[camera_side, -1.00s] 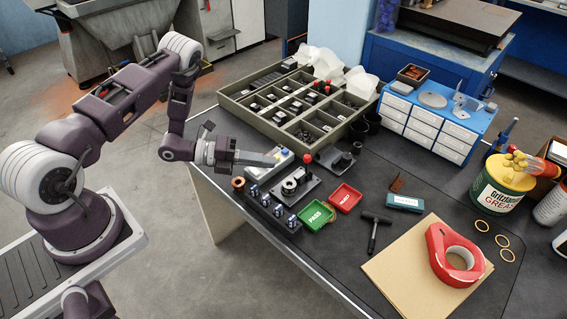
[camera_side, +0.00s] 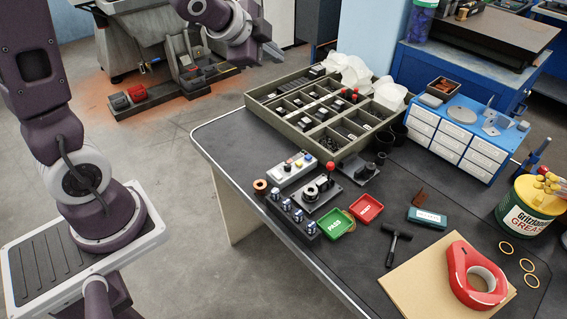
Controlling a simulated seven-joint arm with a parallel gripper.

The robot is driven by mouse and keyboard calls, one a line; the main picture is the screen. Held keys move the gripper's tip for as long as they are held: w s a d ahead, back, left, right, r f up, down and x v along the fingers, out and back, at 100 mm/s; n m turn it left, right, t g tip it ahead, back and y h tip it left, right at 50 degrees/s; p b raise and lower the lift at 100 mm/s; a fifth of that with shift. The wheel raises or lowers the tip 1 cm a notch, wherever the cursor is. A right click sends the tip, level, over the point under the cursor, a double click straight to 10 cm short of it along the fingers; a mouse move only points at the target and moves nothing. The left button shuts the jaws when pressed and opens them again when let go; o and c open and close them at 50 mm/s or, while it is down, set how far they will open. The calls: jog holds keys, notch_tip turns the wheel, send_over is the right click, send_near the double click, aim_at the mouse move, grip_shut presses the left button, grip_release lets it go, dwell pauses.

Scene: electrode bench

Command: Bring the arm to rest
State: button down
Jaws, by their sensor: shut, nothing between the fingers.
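My gripper (camera_side: 270,53) is at the top of the view, raised and clear of the bench, left of and beyond the sorting tray's back corner. Its fingers are shut with nothing between them. My arm stands upright at the left and partly leaves the top of the picture. The bench (camera_side: 235,140) lies below and to the right of my gripper. None of the bench's objects touches my gripper or arm.
The compartment tray (camera_side: 262,100), electrode fixture (camera_side: 316,196), green PASS tray (camera_side: 334,223), red tray (camera_side: 366,208), hammer (camera_side: 396,240), blue drawer cabinet (camera_side: 460,130), grease tin (camera_side: 530,208) and tape dispenser (camera_side: 474,275) stand on the bench. Open floor (camera_side: 190,240) lies between bench and base.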

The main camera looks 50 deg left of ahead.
jog(key=s+d+n+g, duration=0.1)
jog(key=s+d+n, duration=0.2)
jog(key=s, duration=0.6)
jog(key=s+d+r+n+g+h, duration=0.1)
jog(key=s+d+n, duration=0.3)
jog(key=s, duration=0.5)
jog(key=s+d+r+n+g+h, duration=0.1)
jog(key=s+d+n+g, duration=0.1)
jog(key=s, duration=0.6)
jog(key=shift+s+d+n, duration=0.4)
jog(key=shift+d+n, duration=0.35)
jog(key=shift+n, duration=0.05)
